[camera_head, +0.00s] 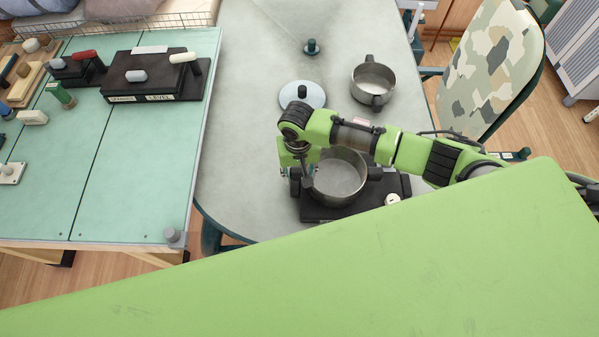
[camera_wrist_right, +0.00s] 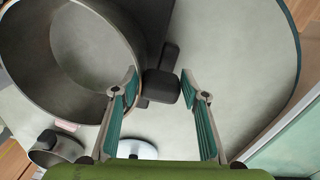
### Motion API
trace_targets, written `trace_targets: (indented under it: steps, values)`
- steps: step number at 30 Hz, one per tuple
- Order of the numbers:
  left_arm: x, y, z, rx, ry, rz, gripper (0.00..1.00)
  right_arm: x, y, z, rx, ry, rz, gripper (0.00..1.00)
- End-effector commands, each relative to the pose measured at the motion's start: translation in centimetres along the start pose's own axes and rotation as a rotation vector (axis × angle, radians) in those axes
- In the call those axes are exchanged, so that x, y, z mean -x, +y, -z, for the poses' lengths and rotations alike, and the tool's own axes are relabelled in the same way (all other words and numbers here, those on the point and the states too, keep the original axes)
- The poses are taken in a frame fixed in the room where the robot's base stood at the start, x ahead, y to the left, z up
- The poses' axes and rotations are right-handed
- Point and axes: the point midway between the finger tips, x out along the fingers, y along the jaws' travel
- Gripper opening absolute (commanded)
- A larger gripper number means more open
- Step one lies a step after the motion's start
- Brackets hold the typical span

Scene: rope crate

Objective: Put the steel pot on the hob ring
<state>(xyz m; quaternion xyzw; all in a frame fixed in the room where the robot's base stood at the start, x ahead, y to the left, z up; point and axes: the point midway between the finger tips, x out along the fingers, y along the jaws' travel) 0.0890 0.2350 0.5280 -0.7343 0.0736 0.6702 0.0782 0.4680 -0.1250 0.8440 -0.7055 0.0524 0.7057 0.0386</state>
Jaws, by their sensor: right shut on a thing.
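A grey steel pot (camera_head: 338,180) is upright over the black hob (camera_head: 398,187) on the grey table. It fills the left of the right wrist view (camera_wrist_right: 85,55). My right gripper (camera_head: 303,178) is at the pot's left side, shut on its dark side handle (camera_wrist_right: 163,88), which shows between the two fingers (camera_wrist_right: 160,84). The hob ring is hidden under the pot. I cannot tell whether the pot rests on the ring or hangs just above it. My left gripper is not in view.
A second, similar metal pot (camera_head: 373,80) stands farther back. A green-topped bench (camera_head: 130,160) with tools is at left, a camouflage chair (camera_head: 492,65) at right.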

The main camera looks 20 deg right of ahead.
Motion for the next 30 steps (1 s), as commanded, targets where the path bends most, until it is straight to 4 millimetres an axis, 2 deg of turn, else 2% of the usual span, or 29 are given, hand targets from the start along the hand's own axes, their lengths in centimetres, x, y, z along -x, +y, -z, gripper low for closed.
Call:
trace_targets:
  steps: [11, 12, 14, 30]
  values:
    - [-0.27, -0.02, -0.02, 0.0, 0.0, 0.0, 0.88, -0.53, -0.03, 0.05, 0.0, 0.001, 0.0, 0.0]
    - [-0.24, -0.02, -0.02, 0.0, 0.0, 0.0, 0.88, -0.48, -0.03, 0.06, 0.0, 0.001, 0.0, 0.49]
    - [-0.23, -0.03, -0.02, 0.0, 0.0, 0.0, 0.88, -0.48, -0.03, 0.06, 0.0, 0.001, 0.0, 0.6]
    - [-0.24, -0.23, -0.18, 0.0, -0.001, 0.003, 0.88, -0.2, -0.02, 0.01, 0.0, 0.0, 0.0, 0.6]
